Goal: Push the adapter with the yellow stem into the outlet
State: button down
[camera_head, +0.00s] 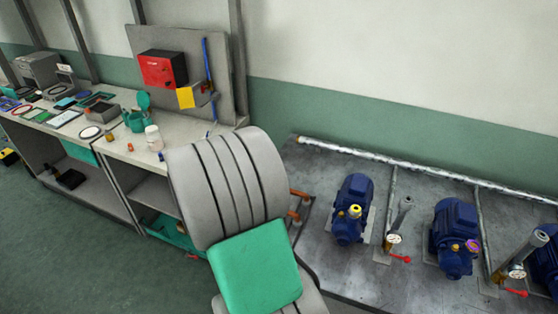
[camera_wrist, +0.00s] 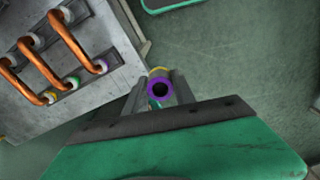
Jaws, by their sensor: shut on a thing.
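In the wrist view my gripper (camera_wrist: 159,93) is shut on a round piece, seemingly the adapter (camera_wrist: 149,89), with a purple ring around a dark bore facing the camera. A bit of yellow (camera_wrist: 157,71) shows just beyond it, perhaps its stem. In the head view my own arm hides the gripper and this piece. The left blue pump (camera_head: 350,190) has a yellow ring (camera_head: 355,211) on its front port. The middle blue pump (camera_head: 455,222) has a purple ring (camera_head: 473,245) on its port. I cannot tell which port is the outlet. The held piece is apart from the pumps.
Copper pipes (camera_wrist: 75,42) with coloured collars stand on a grey surface at the left of the wrist view. Red-handled valves (camera_head: 399,258) and gauges stand between the pumps. A cluttered workbench (camera_head: 120,155) is at the left. Green floor (camera_head: 70,245) is clear in front of it.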

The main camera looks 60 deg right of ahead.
jog(key=s+d+r+p, duration=0.1)
jog(key=s+d+r, duration=0.1)
jog(key=d, duration=0.4)
jog(key=s+d+r+p, duration=0.1)
jog(key=s+d+r, duration=0.2)
jog(key=d, duration=0.2)
jog(key=p, duration=0.5)
send_near(356, 208)
jog(key=shift+f+b, duration=2.15)
jog(key=shift+f, duration=0.45)
jog(key=shift+s+f+b, duration=0.1)
jog(key=shift+f+b, duration=0.25)
jog(key=shift+f, duration=0.4)
jog(key=c, duration=0.9)
grip_release()
jog(key=shift+c, duration=0.2)
jog(key=shift+r, duration=0.15)
jog(key=shift+r+p, duration=2.05)
jog(key=shift+r, duration=0.85)
